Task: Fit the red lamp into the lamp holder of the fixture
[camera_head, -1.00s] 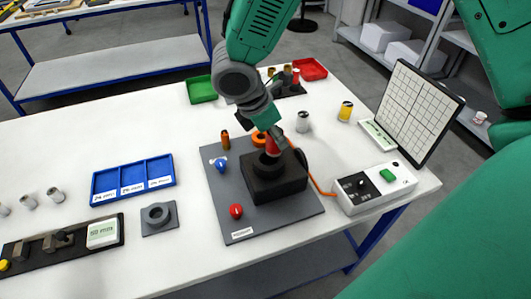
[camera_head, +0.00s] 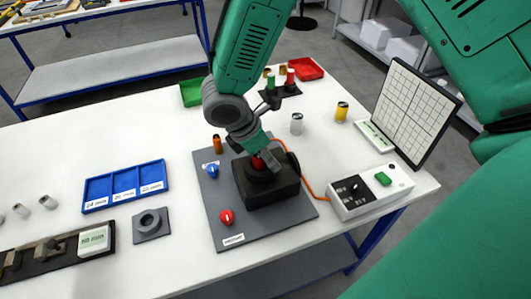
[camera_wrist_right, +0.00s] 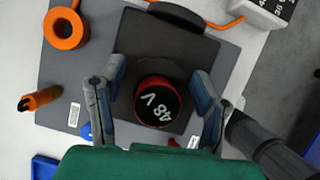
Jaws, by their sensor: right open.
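The red lamp (camera_wrist_right: 157,102), with a black top marked "48 V", stands in the mouth of the black lamp holder (camera_head: 272,188) on the grey fixture plate (camera_head: 240,232). In the head view only a low red part of the lamp (camera_head: 264,160) shows under my gripper. I cannot tell how deep it is seated. My right gripper (camera_wrist_right: 157,88) is open, its fingers on either side of the lamp with a visible gap in the wrist view. In the head view the gripper (camera_head: 262,156) is low over the holder. My left gripper is not in view.
The plate bears a blue knob (camera_head: 212,171) and a red knob (camera_head: 226,216). An orange cable (camera_head: 309,189) runs to a white switch box (camera_head: 370,191). A blue tray (camera_head: 125,185) stands left. Clear tabletop lies behind it.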

